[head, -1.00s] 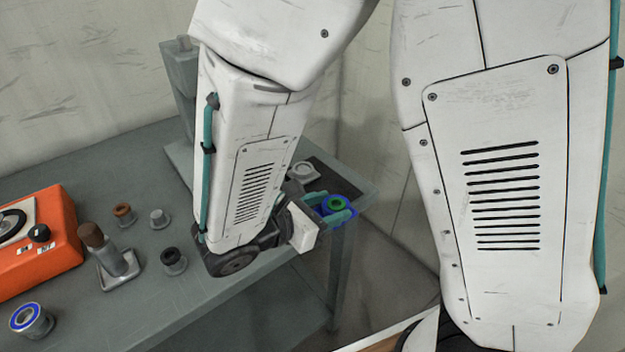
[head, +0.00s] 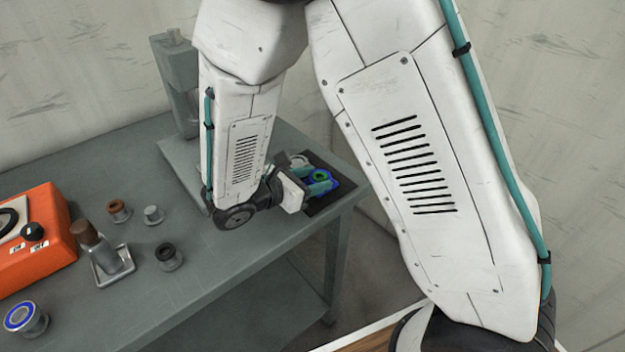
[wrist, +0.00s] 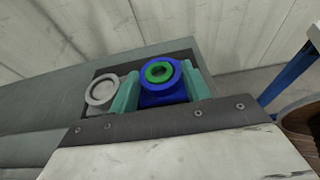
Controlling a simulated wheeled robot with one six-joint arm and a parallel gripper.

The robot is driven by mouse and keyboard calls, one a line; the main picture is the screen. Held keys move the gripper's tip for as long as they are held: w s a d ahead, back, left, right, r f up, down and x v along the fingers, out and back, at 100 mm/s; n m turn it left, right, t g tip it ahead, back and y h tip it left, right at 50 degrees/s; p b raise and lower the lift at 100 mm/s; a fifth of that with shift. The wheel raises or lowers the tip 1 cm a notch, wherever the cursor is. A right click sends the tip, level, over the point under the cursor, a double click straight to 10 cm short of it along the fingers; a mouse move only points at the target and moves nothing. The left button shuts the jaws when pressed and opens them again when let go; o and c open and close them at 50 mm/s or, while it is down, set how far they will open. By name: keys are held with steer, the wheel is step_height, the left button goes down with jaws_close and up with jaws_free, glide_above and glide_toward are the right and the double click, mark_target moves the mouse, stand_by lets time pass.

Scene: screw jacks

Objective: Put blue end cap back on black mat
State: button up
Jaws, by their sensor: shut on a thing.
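The blue end cap (wrist: 165,94) has a green ring in its top. It sits between the teal fingers of my gripper (wrist: 158,88), which are shut on it. In the head view the blue end cap (head: 327,185) shows at the right end of the table, with my gripper (head: 318,182) around it. It is over the black mat (head: 335,200); I cannot tell whether it touches the mat. A grey end cap (wrist: 101,92) stands on the mat to the left of the blue one in the wrist view. My arm hides part of the mat.
On the table (head: 190,265) stand an orange box (head: 40,240), a jack with a brown top (head: 105,255), a blue-ringed cap (head: 25,318) and several small caps, one dark-topped (head: 168,257). A grey machine (head: 178,85) stands behind my arm. The table's right edge is close to the mat.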

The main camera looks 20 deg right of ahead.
steer(key=shift+f, duration=0.2)
steer(key=shift+f, duration=0.2)
steer(key=o, duration=1.2)
